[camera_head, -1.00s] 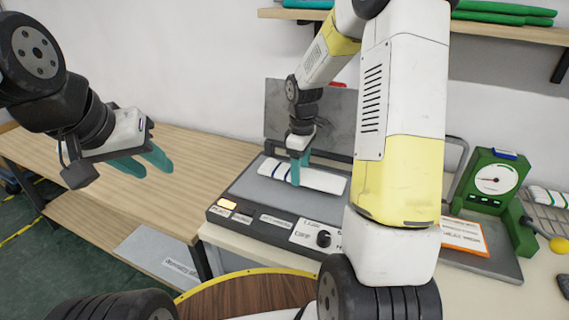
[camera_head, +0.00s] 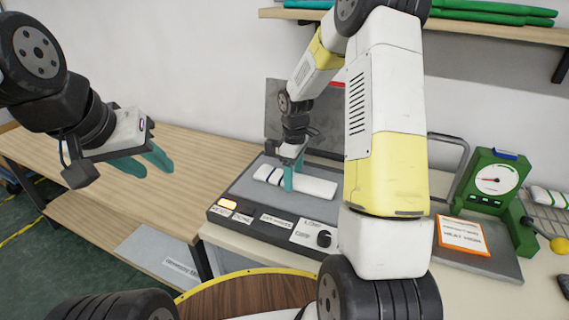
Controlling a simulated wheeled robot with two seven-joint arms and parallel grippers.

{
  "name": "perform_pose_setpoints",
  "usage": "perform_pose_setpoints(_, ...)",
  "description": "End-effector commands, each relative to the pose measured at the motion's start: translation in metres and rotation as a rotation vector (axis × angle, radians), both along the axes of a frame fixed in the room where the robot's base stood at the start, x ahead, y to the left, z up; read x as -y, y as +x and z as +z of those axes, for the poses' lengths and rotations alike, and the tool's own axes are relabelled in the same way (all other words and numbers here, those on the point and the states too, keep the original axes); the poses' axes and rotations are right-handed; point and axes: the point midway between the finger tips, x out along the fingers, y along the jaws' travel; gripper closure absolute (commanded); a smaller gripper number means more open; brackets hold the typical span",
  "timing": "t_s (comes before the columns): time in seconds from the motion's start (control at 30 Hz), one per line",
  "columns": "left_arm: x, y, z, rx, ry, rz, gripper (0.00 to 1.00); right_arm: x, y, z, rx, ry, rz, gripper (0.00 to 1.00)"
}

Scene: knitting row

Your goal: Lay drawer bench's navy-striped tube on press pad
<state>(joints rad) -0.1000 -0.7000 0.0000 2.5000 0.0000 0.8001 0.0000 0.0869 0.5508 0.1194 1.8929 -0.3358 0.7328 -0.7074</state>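The white tube with navy stripes (camera_head: 316,187) lies lengthwise over the grey press pad (camera_head: 243,187) of the press in the middle of the view. My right gripper (camera_head: 288,181) points down with its teal fingers at the tube's middle, apparently shut on it. The tube is at or just above the pad; I cannot tell whether it touches. My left gripper (camera_head: 145,163) hangs empty over the wooden bench at the left, its teal fingers apart.
A green dial gauge (camera_head: 490,180) and an orange-edged card (camera_head: 462,235) stand right of the press. Another striped tube (camera_head: 552,198) lies on a rack at the far right. The wooden bench (camera_head: 190,150) is bare. The press's raised grey plate stands behind the pad.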

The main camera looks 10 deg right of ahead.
Motion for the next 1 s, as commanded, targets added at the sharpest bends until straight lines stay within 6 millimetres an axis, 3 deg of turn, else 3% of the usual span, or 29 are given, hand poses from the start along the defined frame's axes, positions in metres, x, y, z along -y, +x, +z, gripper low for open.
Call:
perform_pose_setpoints(0.07,0.000,0.000,0.000,0.000,0.000,0.000,0.64,0.000,0.000,0.000,0.000,0.000,0.000,0.16)
perform_pose_setpoints(0.47,0.000,0.000,0.000,0.000,0.000,0.000,0.64,0.000,0.001,0.006,0.003,0.001,-0.001,0.16)
perform_pose_setpoints(1.0,0.000,0.000,0.000,0.000,0.000,0.000,0.64,0.000,0.001,0.108,0.004,0.000,-0.001,0.16)
